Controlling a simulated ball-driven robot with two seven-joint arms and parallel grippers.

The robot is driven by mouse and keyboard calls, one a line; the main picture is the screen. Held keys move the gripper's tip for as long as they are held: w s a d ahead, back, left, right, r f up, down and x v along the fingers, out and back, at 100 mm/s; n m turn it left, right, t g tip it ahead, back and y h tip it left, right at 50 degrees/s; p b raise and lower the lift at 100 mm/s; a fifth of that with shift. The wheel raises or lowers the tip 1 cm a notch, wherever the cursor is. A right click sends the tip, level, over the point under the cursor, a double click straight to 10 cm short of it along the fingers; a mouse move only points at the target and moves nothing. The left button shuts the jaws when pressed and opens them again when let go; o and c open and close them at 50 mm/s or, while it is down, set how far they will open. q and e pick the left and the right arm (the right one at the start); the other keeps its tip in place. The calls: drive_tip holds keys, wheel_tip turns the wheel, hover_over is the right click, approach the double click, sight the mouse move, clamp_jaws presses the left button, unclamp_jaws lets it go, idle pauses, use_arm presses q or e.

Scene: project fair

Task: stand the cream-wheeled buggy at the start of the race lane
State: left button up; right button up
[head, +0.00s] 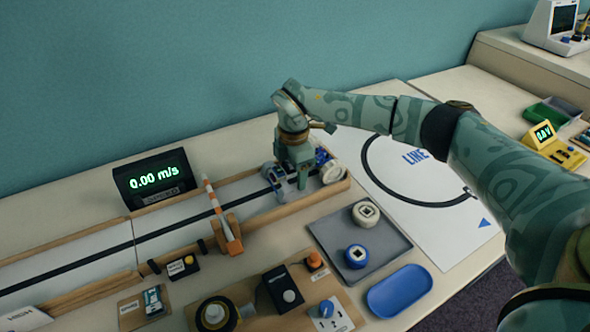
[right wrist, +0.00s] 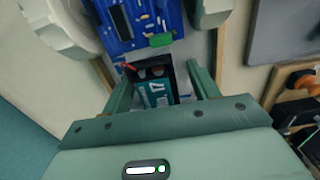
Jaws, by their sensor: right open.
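The cream-wheeled buggy (head: 333,173) stands in the right end of the race lane (head: 180,229), on the side of the barrier away from the long stretch. In the right wrist view the buggy shows its blue board (right wrist: 120,22), a cream wheel (right wrist: 62,28) and a dark box with a teal label. My right gripper (head: 295,173) is over the buggy. Its fingers are open on either side of the dark box in the right wrist view (right wrist: 160,82), with gaps showing. My gripper hides much of the buggy in the head view. My left gripper is out of view.
An orange-and-white striped barrier arm (head: 215,205) crosses the lane left of the buggy. A speed display (head: 156,178) reads 0.00 m/s behind it. A grey tray (head: 330,234) holds a cream and a blue wheel. A blue dish (head: 400,290) and control boxes lie in front.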

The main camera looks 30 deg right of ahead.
drive_tip(key=shift+r, duration=0.45)
use_arm(q)
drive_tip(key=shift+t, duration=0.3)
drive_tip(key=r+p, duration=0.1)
drive_tip(key=p, duration=0.1)
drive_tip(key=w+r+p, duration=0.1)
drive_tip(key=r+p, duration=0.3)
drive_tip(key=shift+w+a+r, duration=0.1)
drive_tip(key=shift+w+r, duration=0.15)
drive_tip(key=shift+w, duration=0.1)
use_arm(e)
wheel_tip(320, 180, up, 16)
drive_tip(key=shift+f, duration=0.25)
